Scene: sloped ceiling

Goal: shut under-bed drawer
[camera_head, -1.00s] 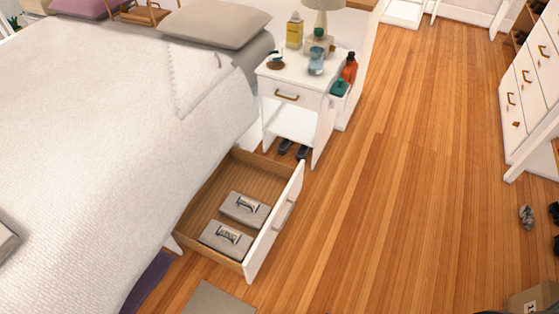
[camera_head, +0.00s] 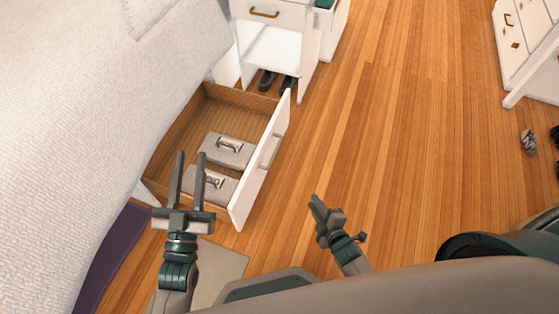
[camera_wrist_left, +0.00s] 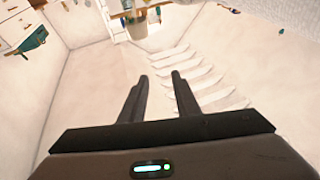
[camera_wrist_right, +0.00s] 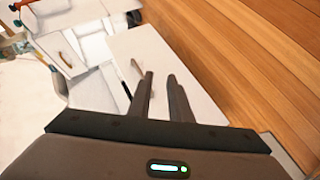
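The under-bed drawer (camera_head: 172,133) stands pulled out from beside the bed. Its wooden inside holds two grey boxes (camera_head: 228,147). Its white front panel (camera_head: 246,190) faces right and carries a handle (camera_head: 270,150). The panel and handle also show in the right wrist view (camera_wrist_right: 150,52), ahead of the fingers. My left gripper (camera_head: 190,156) is open and empty, overlapping the drawer's near corner in the head view. My right gripper (camera_head: 314,201) is open and empty, to the right of the panel and apart from it. The left wrist view shows no drawer.
The white bed (camera_head: 70,110) fills the left side. A white nightstand (camera_head: 270,45) stands just beyond the drawer, with dark shoes (camera_head: 268,80) under it. A purple mat (camera_head: 112,250) lies below the bed's edge.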

